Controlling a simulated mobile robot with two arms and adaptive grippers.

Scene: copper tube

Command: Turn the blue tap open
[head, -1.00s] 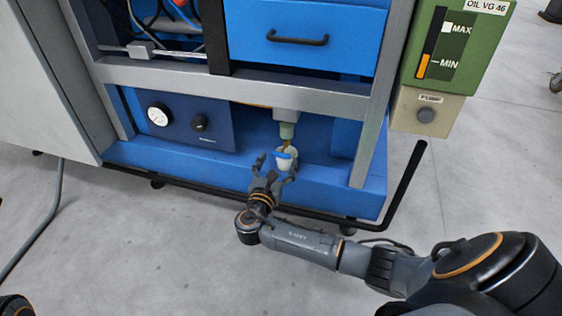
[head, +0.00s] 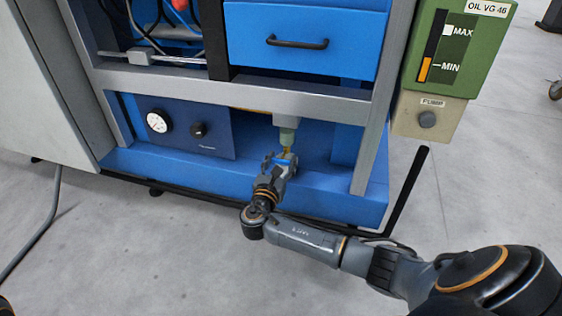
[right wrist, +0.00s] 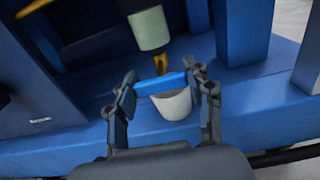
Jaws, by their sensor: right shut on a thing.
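The blue tap (right wrist: 162,83) is a short blue handle on a brass fitting (right wrist: 158,62) below a pale green cylinder (right wrist: 150,28). A white cup (right wrist: 174,104) is right below the handle in the right wrist view. My right gripper (right wrist: 161,82) has a finger at each end of the handle and is shut on it. In the head view my right gripper (head: 281,162) covers most of the tap and hides the cup. The handle lies roughly crosswise in the wrist view. My left gripper is not in view.
The tap sits in a low bay above a blue base ledge (head: 335,195), under a grey frame bar (head: 190,83). A gauge panel (head: 182,127) is to its left, a grey post (head: 371,145) to its right. A black rail (head: 408,190) runs along the front.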

